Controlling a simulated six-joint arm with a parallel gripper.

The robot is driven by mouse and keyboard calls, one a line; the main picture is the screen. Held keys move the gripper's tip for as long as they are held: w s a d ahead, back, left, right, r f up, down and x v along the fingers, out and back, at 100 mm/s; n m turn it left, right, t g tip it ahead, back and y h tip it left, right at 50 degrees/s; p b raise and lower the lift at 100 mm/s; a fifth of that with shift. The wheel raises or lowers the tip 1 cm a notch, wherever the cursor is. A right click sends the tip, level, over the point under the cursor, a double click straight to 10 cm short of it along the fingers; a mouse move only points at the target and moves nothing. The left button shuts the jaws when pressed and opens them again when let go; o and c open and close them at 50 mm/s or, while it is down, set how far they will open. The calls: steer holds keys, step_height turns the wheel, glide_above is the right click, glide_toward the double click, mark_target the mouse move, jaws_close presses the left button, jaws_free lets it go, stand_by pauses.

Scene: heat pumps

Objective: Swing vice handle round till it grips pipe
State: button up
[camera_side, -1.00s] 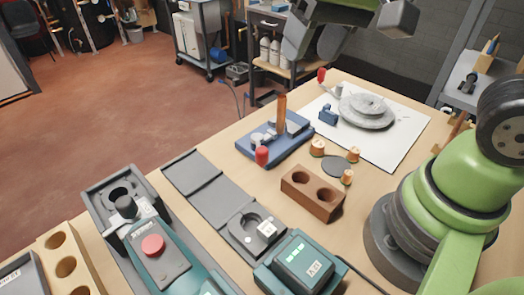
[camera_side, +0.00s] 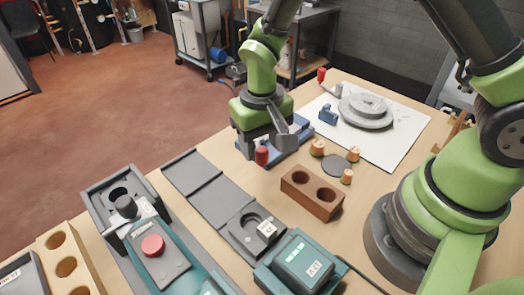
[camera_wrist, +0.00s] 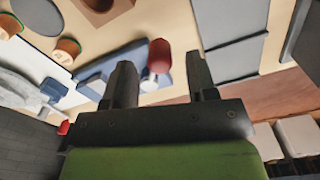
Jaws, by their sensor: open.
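The blue vice (camera_side: 296,143) stands on the workbench, mostly hidden behind my gripper in the side view. The red knob of its handle (camera_side: 261,156) shows just below and in front of my gripper (camera_side: 264,143). In the wrist view, the red knob (camera_wrist: 159,55) appears between the two dark fingers of my gripper (camera_wrist: 160,62), with part of the blue vice base (camera_wrist: 150,84) behind. The fingers are apart; I cannot tell whether either touches the knob. The copper pipe is hidden by my arm now.
A brown block with two holes (camera_side: 312,193) and several copper-coloured pieces (camera_side: 317,148) lie to the right of the vice. A white sheet (camera_side: 400,146) carries a grey round part (camera_side: 366,110) and a blue block (camera_side: 327,114). Grey plates (camera_side: 208,181) lie at the front left.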

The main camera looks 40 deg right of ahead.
steer(key=shift+f, duration=1.4)
jaws_close()
